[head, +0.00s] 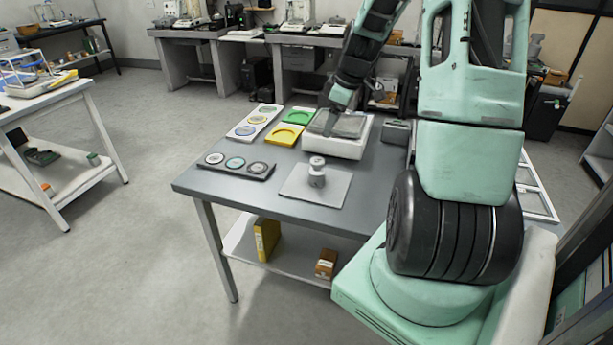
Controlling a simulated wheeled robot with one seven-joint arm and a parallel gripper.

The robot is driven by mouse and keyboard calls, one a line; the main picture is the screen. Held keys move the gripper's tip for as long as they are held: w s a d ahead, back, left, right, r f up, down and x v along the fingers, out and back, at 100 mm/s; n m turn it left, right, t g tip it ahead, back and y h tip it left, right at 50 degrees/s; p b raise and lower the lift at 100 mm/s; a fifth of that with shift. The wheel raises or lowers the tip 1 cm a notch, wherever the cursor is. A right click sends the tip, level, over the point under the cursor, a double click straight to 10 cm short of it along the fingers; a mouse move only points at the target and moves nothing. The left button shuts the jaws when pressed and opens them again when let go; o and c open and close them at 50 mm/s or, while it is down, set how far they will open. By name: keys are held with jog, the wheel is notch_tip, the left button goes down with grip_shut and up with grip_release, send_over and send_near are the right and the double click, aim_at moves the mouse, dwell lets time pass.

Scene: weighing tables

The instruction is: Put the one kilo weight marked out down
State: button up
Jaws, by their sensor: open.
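A metal weight (317,179), knobbed on top, stands upright on a light grey square mat (298,190) near the front of the grey table. Its marking is too small to read. My arm reaches over the table from the right. My gripper (327,131) is at the left part of a white box-like unit with a grey top (345,148), behind the weight and apart from it. The gripper is open, but its fingertips are small and partly hidden. I cannot tell whether it touches the grey top.
A dark tray (263,176) with round discs lies at the left. Behind it are a white tray (240,134), a yellow tray (272,140) and a green tray (284,136). A grey device (397,133) stands at the right. Bare table shows at the front left corner (200,183).

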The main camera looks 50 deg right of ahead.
aim_at(317, 160)
jog(key=p+x, duration=0.3)
jog(key=x, duration=1.3)
jog(key=shift+f, duration=0.15)
jog(key=c, duration=1.3)
grip_shut()
